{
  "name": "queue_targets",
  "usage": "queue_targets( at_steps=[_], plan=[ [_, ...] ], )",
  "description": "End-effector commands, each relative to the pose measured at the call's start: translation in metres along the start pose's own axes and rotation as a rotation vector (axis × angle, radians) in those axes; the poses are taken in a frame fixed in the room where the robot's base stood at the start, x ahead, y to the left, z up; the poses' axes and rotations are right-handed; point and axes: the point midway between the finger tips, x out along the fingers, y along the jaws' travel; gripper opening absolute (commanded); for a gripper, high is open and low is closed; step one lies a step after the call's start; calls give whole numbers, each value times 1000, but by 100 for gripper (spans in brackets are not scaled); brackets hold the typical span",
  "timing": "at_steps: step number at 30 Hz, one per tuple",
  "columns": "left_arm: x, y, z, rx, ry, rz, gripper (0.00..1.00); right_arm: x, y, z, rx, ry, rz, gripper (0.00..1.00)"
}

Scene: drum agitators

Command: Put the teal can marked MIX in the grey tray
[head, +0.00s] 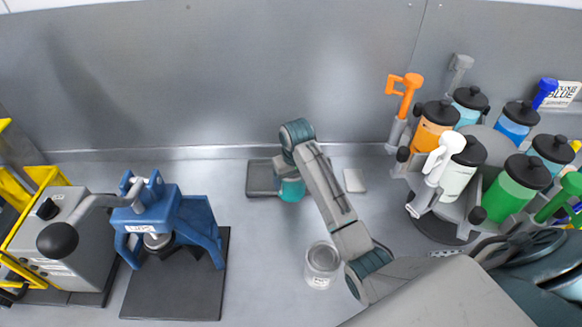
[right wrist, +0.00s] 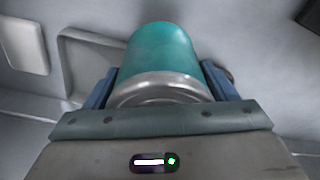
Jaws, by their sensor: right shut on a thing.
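The teal can (head: 291,190) is partly hidden under my right arm in the head view, and no MIX marking shows. My right gripper (right wrist: 162,85) is shut on this teal can (right wrist: 162,50), with a blue finger on each side of it and its silvery rim towards the wrist. The grey tray (head: 259,178) lies near the back wall, and the can overlaps its right part in the head view. The tray's rim (right wrist: 88,34) shows beside the can in the right wrist view. I cannot tell whether the can touches the tray. My left gripper is out of view.
A silver can (head: 321,266) stands in front, beside my right arm. A small pale block (head: 354,181) lies right of the tray. A carousel of coloured bottles (head: 512,187) stands at right. A blue press (head: 165,222) and a grey machine with yellow bars (head: 75,240) stand at left.

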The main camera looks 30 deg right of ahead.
Motion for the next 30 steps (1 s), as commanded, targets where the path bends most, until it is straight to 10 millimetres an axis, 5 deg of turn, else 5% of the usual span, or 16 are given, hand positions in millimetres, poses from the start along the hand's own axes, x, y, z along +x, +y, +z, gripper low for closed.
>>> queue_targets(
  at_steps=[6, 12, 30],
  plan=[
    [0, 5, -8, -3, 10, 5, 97, 10, 19, -51, 1, 1, -1, 38],
    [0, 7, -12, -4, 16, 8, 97, 17, 31, -81, 1, 1, -2, 38],
    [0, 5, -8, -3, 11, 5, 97, 55, 34, -85, 0, 3, -1, 38]
  ],
)
